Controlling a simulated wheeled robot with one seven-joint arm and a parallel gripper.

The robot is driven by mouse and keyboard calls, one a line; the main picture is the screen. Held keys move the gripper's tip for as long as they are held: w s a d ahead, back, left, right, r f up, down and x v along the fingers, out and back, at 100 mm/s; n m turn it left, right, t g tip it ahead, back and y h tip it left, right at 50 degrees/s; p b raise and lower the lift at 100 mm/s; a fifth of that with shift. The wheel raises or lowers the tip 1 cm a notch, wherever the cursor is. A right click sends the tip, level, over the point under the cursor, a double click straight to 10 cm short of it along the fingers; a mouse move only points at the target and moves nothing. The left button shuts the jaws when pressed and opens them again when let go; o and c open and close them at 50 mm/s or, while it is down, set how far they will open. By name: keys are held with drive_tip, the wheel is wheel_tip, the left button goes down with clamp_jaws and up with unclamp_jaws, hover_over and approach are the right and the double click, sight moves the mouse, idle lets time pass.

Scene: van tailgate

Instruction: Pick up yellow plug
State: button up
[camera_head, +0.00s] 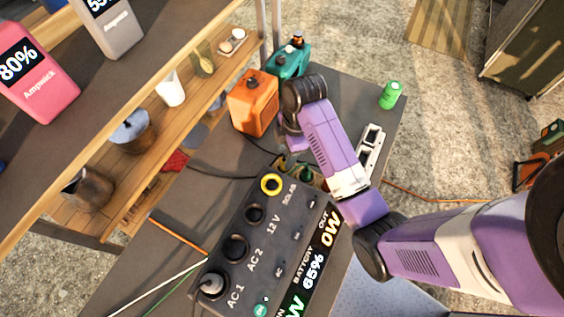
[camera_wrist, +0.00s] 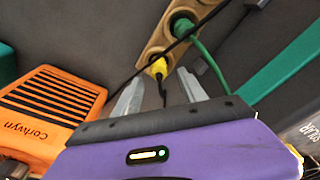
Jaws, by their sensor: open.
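The yellow plug (camera_wrist: 159,68) shows in the wrist view. It sits at the near end of a tan holder strip (camera_wrist: 153,45), with a dark cable running from it. A green plug (camera_wrist: 183,27) with a green cable is in the same strip, just beyond it. My gripper (camera_wrist: 162,93) is open and empty. Its two fingertips lie on either side of the yellow plug's line, a little short of it in the picture. In the head view my arm covers much of this area, and I cannot make out the yellow plug there.
A dark power station (camera_head: 240,235) with sockets, one ringed yellow, stands near the gripper. An orange box (camera_head: 253,104) and a teal box (camera_head: 289,62) stand behind. A white power strip (camera_head: 370,150) and a green can (camera_head: 390,95) are at right. Wooden shelves line the left.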

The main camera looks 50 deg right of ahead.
sight(285, 158)
drive_tip(key=shift+w+a+f+p, duration=0.1)
drive_tip(key=shift+f+p, duration=0.1)
drive_tip(key=shift+f, duration=0.95)
drive_tip(key=shift+w+a+f+p, duration=0.1)
drive_tip(key=shift+f+p, duration=0.05)
drive_tip(key=shift+f, duration=1)
clamp_jaws()
